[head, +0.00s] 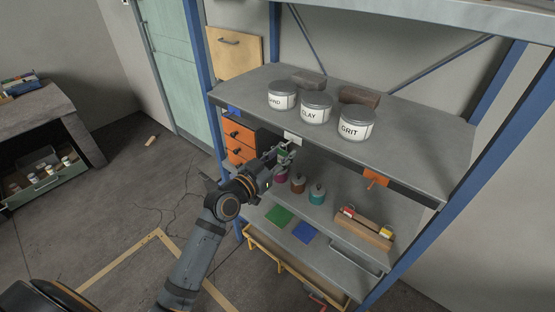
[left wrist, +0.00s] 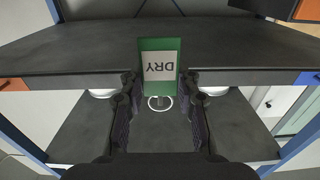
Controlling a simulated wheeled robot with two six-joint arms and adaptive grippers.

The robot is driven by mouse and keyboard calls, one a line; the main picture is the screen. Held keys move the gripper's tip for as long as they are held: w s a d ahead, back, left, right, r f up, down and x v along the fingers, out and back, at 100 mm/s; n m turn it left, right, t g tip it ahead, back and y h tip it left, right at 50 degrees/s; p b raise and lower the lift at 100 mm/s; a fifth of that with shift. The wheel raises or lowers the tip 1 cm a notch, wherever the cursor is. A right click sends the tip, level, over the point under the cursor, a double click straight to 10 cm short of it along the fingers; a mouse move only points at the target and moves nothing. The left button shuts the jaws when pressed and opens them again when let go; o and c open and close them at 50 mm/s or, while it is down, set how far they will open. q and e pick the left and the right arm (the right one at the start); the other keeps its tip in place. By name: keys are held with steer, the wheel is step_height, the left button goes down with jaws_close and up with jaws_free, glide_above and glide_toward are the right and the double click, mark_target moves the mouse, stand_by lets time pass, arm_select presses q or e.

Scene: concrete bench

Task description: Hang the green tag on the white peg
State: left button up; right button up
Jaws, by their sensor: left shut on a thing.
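My left gripper (head: 286,151) is shut on the green tag (head: 283,154), in front of the upper shelf's front edge. In the left wrist view the green tag (left wrist: 173,44) stands between the two fingers, with a white label reading DRY upside down. A pale ring (left wrist: 160,103) shows below the tag; I cannot tell what it belongs to. The white peg's plate (head: 292,138) is on the shelf's front edge, just beyond the gripper in the head view. The peg itself is hidden, and I cannot tell whether the tag touches it. My right gripper is not in view.
A blue plate (head: 234,111) and an orange peg (head: 374,180) are on the same shelf edge. Several labelled tins, including CLAY (head: 316,109), stand above. Orange drawers (head: 239,133) are left of the gripper. Small jars, such as a teal one (head: 317,195), stand on the lower shelf.

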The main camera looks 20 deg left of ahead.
arm_select(q)
steer(key=shift+w+d, duration=0.15)
steer(key=shift+w, duration=0.2)
steer(key=shift+w+d+f+b, duration=0.25)
steer(key=shift+w+f+b, duration=0.2)
steer(key=shift+w+b, duration=0.35)
steer(key=o, duration=0.9)
steer(key=shift+s, duration=0.1)
steer(key=shift+c, duration=0.2)
